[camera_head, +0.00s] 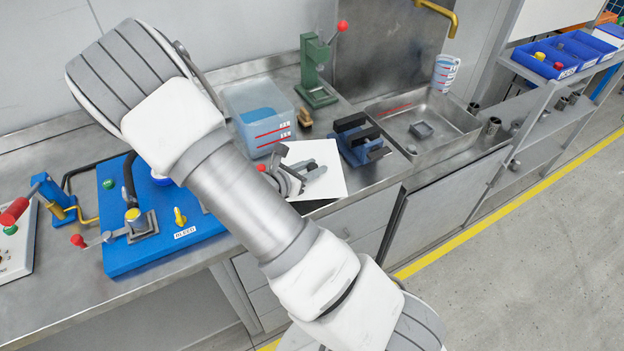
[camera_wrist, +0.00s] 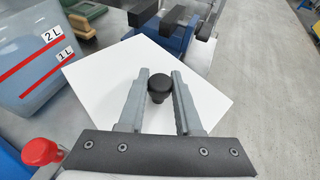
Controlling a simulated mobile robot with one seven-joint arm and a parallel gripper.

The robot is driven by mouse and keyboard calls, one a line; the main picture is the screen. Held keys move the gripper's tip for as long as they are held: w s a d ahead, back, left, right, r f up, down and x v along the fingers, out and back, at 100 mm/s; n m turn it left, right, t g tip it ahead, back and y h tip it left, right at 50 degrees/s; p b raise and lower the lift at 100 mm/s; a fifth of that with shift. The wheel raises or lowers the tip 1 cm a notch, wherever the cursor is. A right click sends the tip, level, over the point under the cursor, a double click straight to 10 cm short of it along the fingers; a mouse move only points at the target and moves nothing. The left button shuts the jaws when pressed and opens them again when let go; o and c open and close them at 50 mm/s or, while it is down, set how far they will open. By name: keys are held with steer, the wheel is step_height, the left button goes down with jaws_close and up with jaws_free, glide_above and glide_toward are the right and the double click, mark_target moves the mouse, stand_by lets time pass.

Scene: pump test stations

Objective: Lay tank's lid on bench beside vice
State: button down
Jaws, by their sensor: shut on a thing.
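The tank's lid is a white square plate (camera_head: 328,158) with a black knob (camera_wrist: 160,86). The lid (camera_wrist: 90,75) fills the middle of the wrist view. My gripper (camera_head: 316,168) is shut on the knob, with one finger on each side of it. The tank (camera_head: 262,118) is a translucent box with blue liquid and red level lines, open at the top, left of the lid. The blue vice (camera_head: 358,145) with black jaw pads stands just right of the lid. The lid is over the bench (camera_head: 376,184) between tank and vice; I cannot tell if it touches the bench.
A red knob (camera_head: 262,168) is close left of my gripper. A green press (camera_head: 314,75) and a brown brush-like block (camera_head: 304,117) stand behind. A sink (camera_head: 425,120) lies right of the vice. A blue valve board (camera_head: 150,255) lies left.

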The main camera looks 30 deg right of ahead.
steer(key=shift+f, duration=2.15)
steer(key=shift+f+b, duration=0.1)
steer(key=shift+b, duration=0.25)
steer(key=c, duration=0.6)
jaws_free()
